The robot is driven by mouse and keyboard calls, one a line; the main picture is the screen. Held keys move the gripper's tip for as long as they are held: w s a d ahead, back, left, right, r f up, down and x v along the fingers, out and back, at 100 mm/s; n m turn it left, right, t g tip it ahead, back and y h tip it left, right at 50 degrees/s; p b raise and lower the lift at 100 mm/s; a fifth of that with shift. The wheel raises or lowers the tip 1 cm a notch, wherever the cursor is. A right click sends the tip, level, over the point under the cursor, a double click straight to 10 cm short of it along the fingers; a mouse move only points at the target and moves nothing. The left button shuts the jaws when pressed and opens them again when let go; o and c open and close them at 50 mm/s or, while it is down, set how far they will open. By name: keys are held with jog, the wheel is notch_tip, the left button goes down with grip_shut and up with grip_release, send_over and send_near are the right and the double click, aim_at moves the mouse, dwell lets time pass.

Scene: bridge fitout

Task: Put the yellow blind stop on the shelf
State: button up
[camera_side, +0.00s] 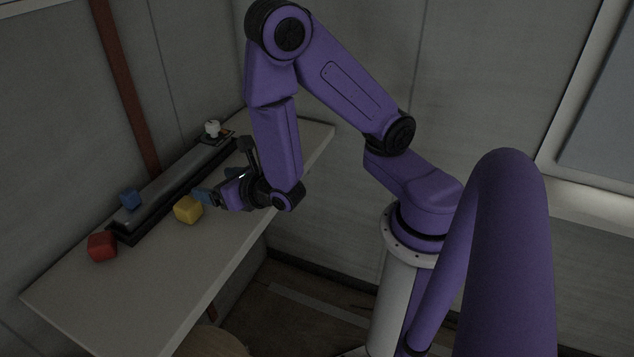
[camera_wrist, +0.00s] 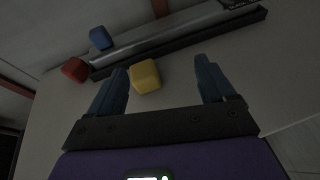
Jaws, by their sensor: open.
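A yellow block, the blind stop (camera_side: 188,209), lies on the pale shelf-like worktop (camera_side: 150,290), close in front of a long dark rail. In the wrist view the yellow blind stop (camera_wrist: 145,76) is just ahead of my fingers, nearer the left one. My gripper (camera_side: 208,197) is open and empty, low over the worktop and beside the yellow stop. In the wrist view my gripper (camera_wrist: 163,88) shows both blue fingers spread wide. I cannot tell whether a finger touches the stop. Which surface the task calls the shelf is not clear.
A long grey and black rail (camera_side: 170,188) runs along the back of the worktop. A white knob (camera_side: 212,128) stands at the far end. The front worktop is clear.

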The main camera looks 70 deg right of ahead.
jog(key=s+d+r+m+g+h, duration=0.55)
jog(key=s+d+m+g, duration=0.2)
jog(key=s+m, duration=0.4)
jog(key=s+a+r+m+g+y, duration=0.1)
jog(key=s+a+m+g+y, duration=0.2)
jog(key=s, duration=0.3)
jog(key=s+a+r+m+g+y, duration=0.1)
jog(key=s+a+m+g+y, duration=0.2)
jog(key=s+a+m+y, duration=0.1)
jog(key=s+m+y, duration=0.1)
jog(key=s+m, duration=0.1)
jog(key=s, duration=0.1)
jog(key=shift+s+r, duration=0.25)
jog(key=shift+r, duration=0.15)
jog(key=shift+a, duration=0.1)
